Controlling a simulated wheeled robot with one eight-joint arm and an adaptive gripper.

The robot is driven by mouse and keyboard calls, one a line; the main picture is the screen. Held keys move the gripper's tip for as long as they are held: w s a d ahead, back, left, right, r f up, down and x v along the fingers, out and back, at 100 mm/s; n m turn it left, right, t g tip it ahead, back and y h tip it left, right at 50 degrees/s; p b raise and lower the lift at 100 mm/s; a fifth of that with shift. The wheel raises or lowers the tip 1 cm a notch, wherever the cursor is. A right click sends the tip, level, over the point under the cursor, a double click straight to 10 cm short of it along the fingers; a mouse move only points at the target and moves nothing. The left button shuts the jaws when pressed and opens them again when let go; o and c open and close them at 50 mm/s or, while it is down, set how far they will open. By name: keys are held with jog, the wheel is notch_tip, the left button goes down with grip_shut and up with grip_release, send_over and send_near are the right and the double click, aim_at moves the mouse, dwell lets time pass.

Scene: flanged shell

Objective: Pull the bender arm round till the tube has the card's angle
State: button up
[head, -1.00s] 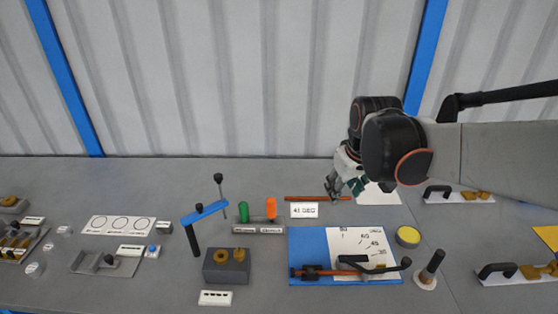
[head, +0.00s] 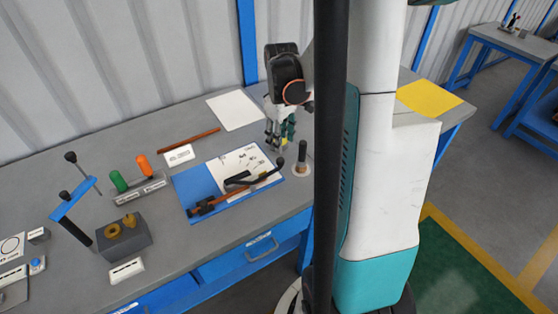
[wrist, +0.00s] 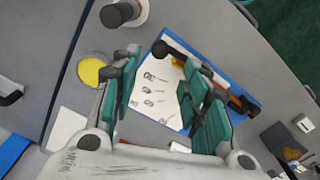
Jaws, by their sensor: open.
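The bender is a blue board (head: 188,188) with a white scale sheet (head: 240,160). Its black bender arm (head: 240,180) lies across the board, its knobbed end towards the upper right. The copper tube (head: 230,196) lies along the near side, partly under the arm. The white card (head: 178,155) stands behind the board, its print too small to read now. My gripper (head: 277,140) is open and empty, above the table near the board's far right corner. In the wrist view, the bender arm's knob (wrist: 161,49) shows between the fingers (wrist: 160,66), apart from them.
An upright black-handled post (head: 301,160) stands right of the board, close to my gripper. A yellow disc (wrist: 92,70) lies nearby. A loose copper rod (head: 188,140) and a white sheet (head: 237,110) lie behind. Green and orange handles (head: 119,181) and a grey block (head: 124,240) are to the left.

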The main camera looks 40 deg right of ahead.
aim_at(280, 159)
notch_tip(280, 159, down, 10)
jog(key=b, duration=0.2)
jog(key=shift+b, duration=0.35)
jog(key=shift+r, duration=0.1)
grip_shut()
